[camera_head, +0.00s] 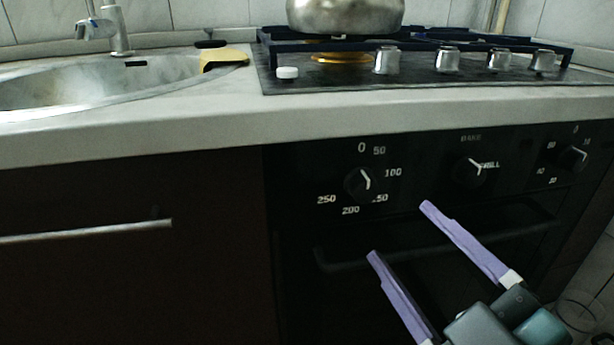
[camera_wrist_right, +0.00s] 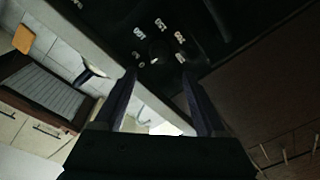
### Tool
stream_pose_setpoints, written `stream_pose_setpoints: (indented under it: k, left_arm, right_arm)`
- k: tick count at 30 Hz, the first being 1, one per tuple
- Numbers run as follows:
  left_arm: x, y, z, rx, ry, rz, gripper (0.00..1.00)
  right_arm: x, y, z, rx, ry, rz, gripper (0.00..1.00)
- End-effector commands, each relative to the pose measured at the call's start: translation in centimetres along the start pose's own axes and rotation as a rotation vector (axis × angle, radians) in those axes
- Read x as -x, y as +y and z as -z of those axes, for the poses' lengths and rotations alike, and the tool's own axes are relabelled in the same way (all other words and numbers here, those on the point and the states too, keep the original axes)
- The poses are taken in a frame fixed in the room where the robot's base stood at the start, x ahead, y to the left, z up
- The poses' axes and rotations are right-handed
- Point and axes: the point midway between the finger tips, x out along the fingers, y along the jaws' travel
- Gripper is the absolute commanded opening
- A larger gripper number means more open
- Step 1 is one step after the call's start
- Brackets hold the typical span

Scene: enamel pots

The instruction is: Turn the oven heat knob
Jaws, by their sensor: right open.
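The oven heat knob (camera_head: 358,182) is a small black dial with a pale pointer line on the dark oven panel, with the numbers 0 to 250 printed around it. In the right wrist view the knob (camera_wrist_right: 156,52) shows dimly, ahead of the fingertips and inside its ring of numbers. My right gripper (camera_head: 400,230) is open and empty, with its two purple fingers spread apart below and to the right of the knob. It looks apart from the knob. In the right wrist view the open fingers (camera_wrist_right: 158,74) frame a gap. My left gripper is not in view.
A second knob (camera_head: 470,172) and a third knob (camera_head: 572,158) sit further right on the panel. The oven door handle (camera_head: 345,266) runs below. The countertop edge (camera_head: 200,138) juts above the panel. A pot (camera_head: 345,14) stands on the hob.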

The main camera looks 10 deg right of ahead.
Motion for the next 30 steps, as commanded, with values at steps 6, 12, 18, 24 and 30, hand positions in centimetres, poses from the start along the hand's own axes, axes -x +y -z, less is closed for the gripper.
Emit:
stream_pose_setpoints:
  k: [6,12,18,24,30]
  left_arm:
    - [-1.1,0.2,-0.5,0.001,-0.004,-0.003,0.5]
    - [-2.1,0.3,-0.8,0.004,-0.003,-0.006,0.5]
    - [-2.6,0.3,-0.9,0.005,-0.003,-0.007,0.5]
    - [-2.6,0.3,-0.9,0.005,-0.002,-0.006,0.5]
    - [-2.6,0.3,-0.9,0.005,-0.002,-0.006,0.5]
  right_arm:
    - [-3.7,0.0,0.0,-0.001,0.003,-0.003,0.73]
    - [-7.3,0.0,0.0,-0.002,0.002,-0.001,0.73]
    - [-9.2,0.0,0.1,-0.002,0.0,0.0,0.73]
    - [-9.4,0.1,0.1,-0.002,-0.002,0.002,0.73]
    - [-9.4,0.1,0.1,-0.002,-0.002,0.002,0.63]
